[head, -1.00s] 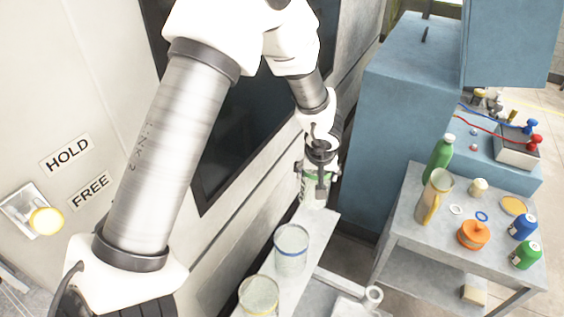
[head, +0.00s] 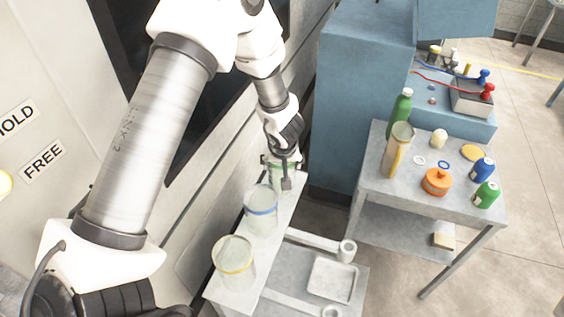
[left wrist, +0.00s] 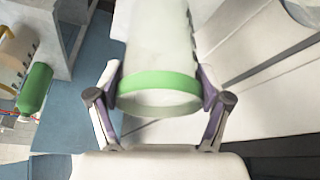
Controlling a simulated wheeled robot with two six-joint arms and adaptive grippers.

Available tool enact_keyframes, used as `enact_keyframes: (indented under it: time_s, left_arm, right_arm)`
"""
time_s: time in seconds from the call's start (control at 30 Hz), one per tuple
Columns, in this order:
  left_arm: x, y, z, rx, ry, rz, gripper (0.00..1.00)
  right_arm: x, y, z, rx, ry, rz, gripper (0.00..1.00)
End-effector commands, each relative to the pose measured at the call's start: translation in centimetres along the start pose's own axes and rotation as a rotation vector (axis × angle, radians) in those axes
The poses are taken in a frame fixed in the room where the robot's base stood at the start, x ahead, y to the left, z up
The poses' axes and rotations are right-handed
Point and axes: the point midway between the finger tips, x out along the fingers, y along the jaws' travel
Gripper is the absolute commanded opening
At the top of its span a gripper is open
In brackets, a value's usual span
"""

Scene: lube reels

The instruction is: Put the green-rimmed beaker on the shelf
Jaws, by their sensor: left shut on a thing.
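The green-rimmed beaker (head: 281,182) is clear glass and is at the far end of the narrow pale shelf (head: 243,291). Its green rim band (left wrist: 158,84) fills the middle of the left wrist view. My left gripper (head: 284,165) is shut on it near the rim, one finger on each side. The beaker looks roughly upright, just behind the blue-rimmed beaker (head: 261,212). Its base is hidden, so I cannot tell whether it touches the shelf. My right gripper is not in view.
A yellow-rimmed beaker (head: 233,262) stands at the shelf's near end. The machine wall runs along the shelf's left. A blue cabinet (head: 360,110) stands beyond. A grey table (head: 405,198) at right holds a jug, bottles and an orange pot (head: 436,182).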

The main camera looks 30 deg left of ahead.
Motion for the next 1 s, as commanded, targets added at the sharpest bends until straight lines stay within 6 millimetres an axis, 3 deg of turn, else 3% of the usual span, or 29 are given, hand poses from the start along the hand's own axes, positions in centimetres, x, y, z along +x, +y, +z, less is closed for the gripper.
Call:
enact_keyframes:
  time_s: [0.03,0.07,0.1,0.4,0.53,0.67,0.83,1.0]
  left_arm:
    - [0.1,0.0,0.0,0.000,0.000,0.000,0.85]
    - [0.1,0.0,0.0,0.000,0.000,0.000,0.96]
    - [0.1,0.0,0.0,0.000,0.000,0.000,1.00]
    - [0.0,0.0,0.0,0.000,0.000,0.000,1.00]
    - [-1.0,0.0,-0.4,-0.001,0.001,0.001,1.00]
    - [-3.7,0.0,-0.5,0.000,0.003,0.002,1.00]
    - [-8.6,0.0,-0.5,0.001,0.003,0.001,1.00]
    - [-11.5,0.0,-0.3,-0.001,0.003,0.000,1.00]
  right_arm:
    - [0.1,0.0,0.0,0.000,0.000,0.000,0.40]
    - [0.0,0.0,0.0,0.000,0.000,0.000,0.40]
    - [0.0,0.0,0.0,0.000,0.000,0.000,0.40]
    - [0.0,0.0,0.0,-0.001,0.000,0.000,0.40]
    - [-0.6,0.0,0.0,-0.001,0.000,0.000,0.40]
    - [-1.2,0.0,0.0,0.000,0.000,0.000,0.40]
    - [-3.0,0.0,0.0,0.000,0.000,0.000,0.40]
    - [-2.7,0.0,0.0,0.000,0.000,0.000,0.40]
